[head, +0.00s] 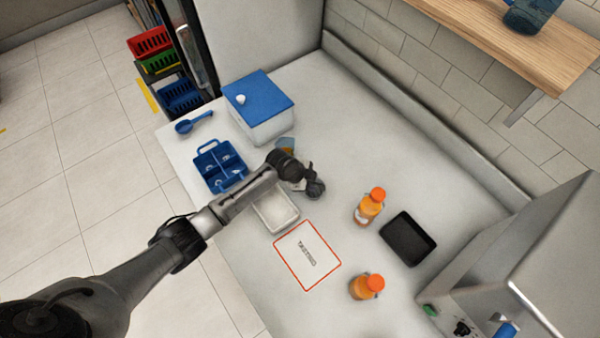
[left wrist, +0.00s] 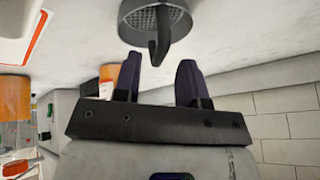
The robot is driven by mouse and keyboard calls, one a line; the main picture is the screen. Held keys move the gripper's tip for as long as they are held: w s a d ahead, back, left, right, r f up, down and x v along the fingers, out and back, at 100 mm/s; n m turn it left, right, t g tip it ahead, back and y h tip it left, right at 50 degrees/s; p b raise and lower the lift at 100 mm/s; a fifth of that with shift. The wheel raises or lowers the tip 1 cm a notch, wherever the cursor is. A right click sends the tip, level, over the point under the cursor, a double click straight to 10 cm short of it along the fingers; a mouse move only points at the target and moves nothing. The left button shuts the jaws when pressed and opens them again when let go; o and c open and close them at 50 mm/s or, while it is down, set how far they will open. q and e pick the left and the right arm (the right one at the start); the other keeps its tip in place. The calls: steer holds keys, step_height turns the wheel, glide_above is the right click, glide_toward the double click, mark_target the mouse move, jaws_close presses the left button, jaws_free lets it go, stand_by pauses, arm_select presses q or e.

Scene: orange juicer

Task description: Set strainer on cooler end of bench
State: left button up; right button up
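The strainer (left wrist: 155,20), a grey metal bowl with a mesh inside and a dark curved handle, is at the top of the left wrist view. Its handle tip points toward the gap between my left fingers. My left gripper (left wrist: 158,80) is open, its two dark fingers apart with nothing visibly gripped. In the head view the left wrist (head: 288,166) is over the bench beside the white tray; its fingertips and the strainer cannot be made out clearly there. The cooler (head: 272,128), a white box with a blue lid, stands at the bench's far left end (head: 300,90). My right gripper is not in view.
A blue caddy (head: 220,167) and blue scoop (head: 193,122) lie near the cooler. A white tray (head: 275,210), red-edged card (head: 307,255), two orange bottles (head: 370,205) (head: 366,286) and black tray (head: 407,238) are nearer. A steel machine (head: 530,270) stands right. Bench behind the wrist is clear.

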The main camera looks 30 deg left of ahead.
arm_select(q)
steer(key=v, duration=0.8)
steer(key=shift+s+a+r+p, duration=0.15)
steer(key=shift+r+p, duration=0.2)
steer(key=shift+p, duration=0.05)
steer(key=s+d+f+n, duration=0.1)
steer(key=s+d+n, duration=0.1)
steer(key=s, duration=0.5)
steer(key=s+d+f+n, duration=0.2)
steer(key=s+d, duration=0.1)
steer(key=s, duration=0.4)
steer(key=s+a+r+n+y, duration=0.2)
steer(key=s+n, duration=0.2)
steer(key=s, duration=0.5)
steer(key=s+a+r+n+y, duration=0.2)
steer(key=s+n, duration=0.3)
steer(key=s, duration=0.3)
steer(key=shift+s+a+r, duration=0.4)
steer(key=shift+a+r, duration=0.3)
steer(key=shift+d, duration=0.1)
